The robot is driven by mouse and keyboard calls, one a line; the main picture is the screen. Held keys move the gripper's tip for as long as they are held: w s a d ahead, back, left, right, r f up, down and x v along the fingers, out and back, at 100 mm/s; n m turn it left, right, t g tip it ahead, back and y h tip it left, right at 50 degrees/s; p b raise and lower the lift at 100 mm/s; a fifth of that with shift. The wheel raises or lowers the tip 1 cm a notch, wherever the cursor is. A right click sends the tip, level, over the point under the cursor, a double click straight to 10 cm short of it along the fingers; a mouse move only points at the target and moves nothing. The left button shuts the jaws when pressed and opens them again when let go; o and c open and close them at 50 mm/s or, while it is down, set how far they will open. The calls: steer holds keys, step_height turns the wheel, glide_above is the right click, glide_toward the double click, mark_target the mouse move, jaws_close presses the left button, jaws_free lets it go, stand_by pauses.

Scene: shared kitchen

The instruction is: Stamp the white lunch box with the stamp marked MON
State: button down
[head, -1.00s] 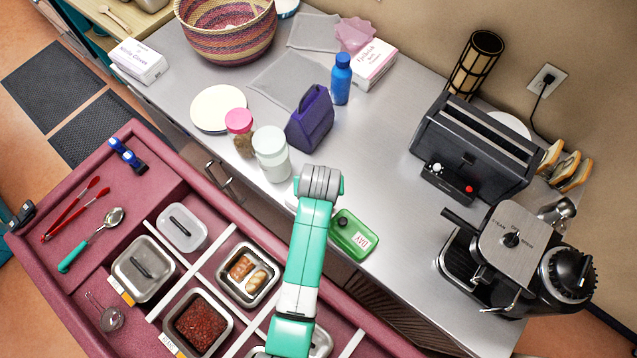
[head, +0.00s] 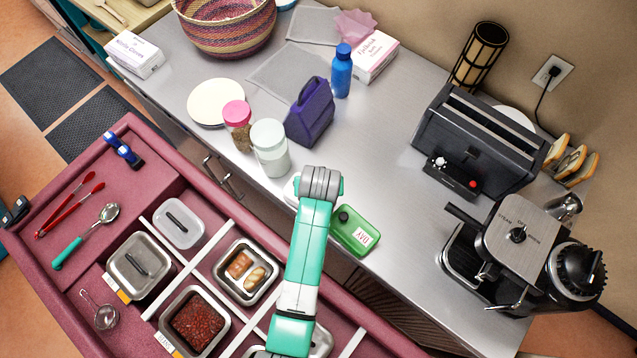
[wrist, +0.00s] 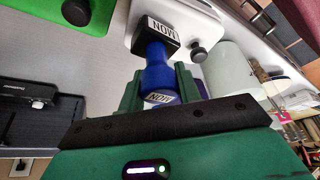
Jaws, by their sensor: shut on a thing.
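My gripper (wrist: 160,84) is shut on a blue stamp (wrist: 158,55) with a black head and white MON labels. In the wrist view the stamp's black head overlaps the white lunch box (wrist: 207,22), which has a black knob. I cannot tell whether the head touches the lid. In the head view only a small white edge of the lunch box (head: 292,190) shows beside my wrist (head: 320,183), which hides the stamp and fingers.
A white-lidded jar (head: 270,150), a pink-lidded jar (head: 238,128) and a purple bag (head: 310,112) stand behind. A toaster (head: 475,145) and coffee machine (head: 500,245) are at the right.

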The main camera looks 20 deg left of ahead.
steer(key=shift+f+b, duration=0.3)
steer(key=shift+f, duration=0.2)
stand_by(1.3)
step_height(320, 180, up, 10)
steer(key=p, duration=0.9)
steer(key=shift+r+p, duration=0.2)
steer(key=shift+p, duration=0.2)
steer(key=shift+f, duration=0.1)
